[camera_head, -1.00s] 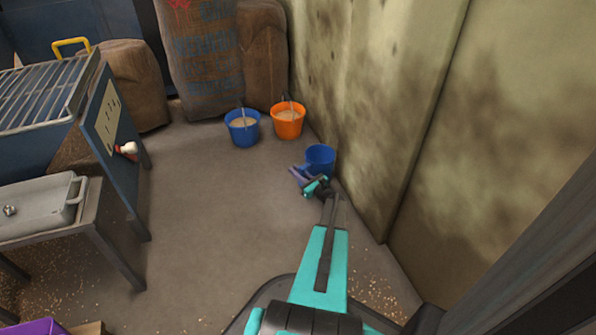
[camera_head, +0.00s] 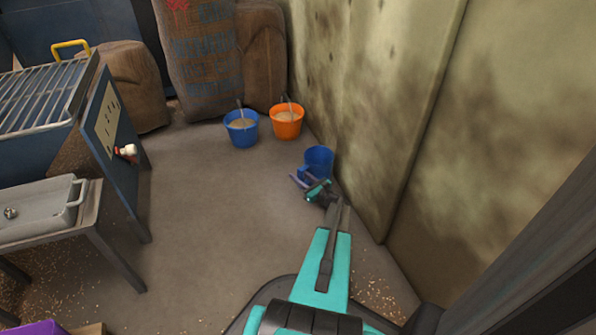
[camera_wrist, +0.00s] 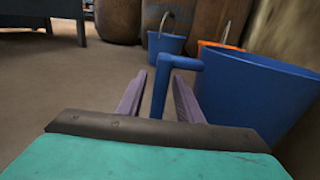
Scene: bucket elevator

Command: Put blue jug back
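The blue jug (camera_head: 319,159) stands upright on the floor beside the wall. In the wrist view the jug (camera_wrist: 250,95) fills the right side, and its handle (camera_wrist: 163,90) points toward the left. My gripper (camera_head: 300,179) is low at the near left side of the jug. In the wrist view the two purple fingers of my gripper (camera_wrist: 158,92) are apart, with the handle's upright bar showing between them. A gap shows on either side of the bar, so the fingers do not appear closed on it. The jug's base is partly hidden by my gripper.
A blue bucket (camera_head: 241,133) and an orange bucket (camera_head: 287,126), both with pale contents, stand behind the jug near sacks (camera_head: 200,60). The wall (camera_head: 370,90) is close on the right. A metal table (camera_head: 90,215) stands left. The middle floor is clear.

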